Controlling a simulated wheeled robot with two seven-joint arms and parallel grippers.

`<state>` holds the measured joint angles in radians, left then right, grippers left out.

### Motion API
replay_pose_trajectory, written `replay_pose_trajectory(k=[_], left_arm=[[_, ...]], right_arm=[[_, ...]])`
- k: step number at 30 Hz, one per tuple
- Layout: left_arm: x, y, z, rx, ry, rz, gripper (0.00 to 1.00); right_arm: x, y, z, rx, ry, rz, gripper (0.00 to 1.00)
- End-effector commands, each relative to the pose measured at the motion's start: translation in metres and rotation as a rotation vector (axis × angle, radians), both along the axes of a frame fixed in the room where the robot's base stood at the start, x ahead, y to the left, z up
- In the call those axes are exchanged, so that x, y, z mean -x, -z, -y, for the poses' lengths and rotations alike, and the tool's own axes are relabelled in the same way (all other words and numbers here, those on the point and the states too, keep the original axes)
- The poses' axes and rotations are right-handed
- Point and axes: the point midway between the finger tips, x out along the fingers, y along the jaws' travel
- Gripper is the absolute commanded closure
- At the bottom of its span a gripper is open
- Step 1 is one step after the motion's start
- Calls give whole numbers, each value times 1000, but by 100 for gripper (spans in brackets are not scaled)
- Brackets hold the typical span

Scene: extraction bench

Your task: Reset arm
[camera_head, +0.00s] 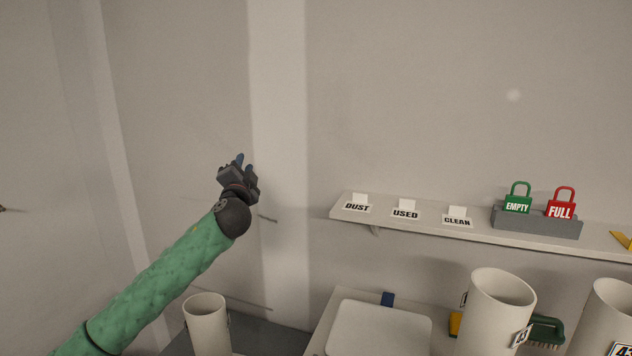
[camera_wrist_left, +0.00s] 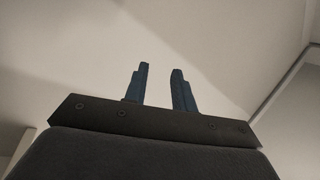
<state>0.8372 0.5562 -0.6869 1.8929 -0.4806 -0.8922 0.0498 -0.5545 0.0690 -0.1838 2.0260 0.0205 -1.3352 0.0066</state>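My left gripper (camera_head: 245,162) is raised in front of the wall, at the end of my green-sleeved left arm, left of the shelf. In the left wrist view its two blue fingers (camera_wrist_left: 160,88) stand apart with nothing between them. That view faces bare pale surfaces. My right gripper is not in either view.
A wall shelf (camera_head: 400,222) holds DUST, USED and CLEAN cards, a green EMPTY padlock (camera_head: 517,200) and a red FULL padlock (camera_head: 561,204). Below are pale cylinders (camera_head: 205,322), (camera_head: 495,310), a white tray-like slab (camera_head: 378,328) and a green brush (camera_head: 546,328). The wall area around the gripper is clear.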

Motion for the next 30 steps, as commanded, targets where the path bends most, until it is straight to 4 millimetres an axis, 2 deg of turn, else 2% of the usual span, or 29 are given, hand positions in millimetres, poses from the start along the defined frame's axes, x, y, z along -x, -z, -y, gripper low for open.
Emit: replay_pose_trajectory(k=[1, 8, 15, 21, 30], left_arm=[[2, 28, -3, 57, -20, -74, 74], [23, 146, -14, 260, -95, -386, 74], [64, 262, -10, 427, -127, -663, 74], [108, 347, -3, 545, -135, -846, 74], [184, 458, 7, 698, -142, -1042, 74]], right_arm=[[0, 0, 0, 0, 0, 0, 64], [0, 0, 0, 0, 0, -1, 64], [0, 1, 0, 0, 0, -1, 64], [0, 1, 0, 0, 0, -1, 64], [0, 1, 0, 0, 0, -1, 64]])
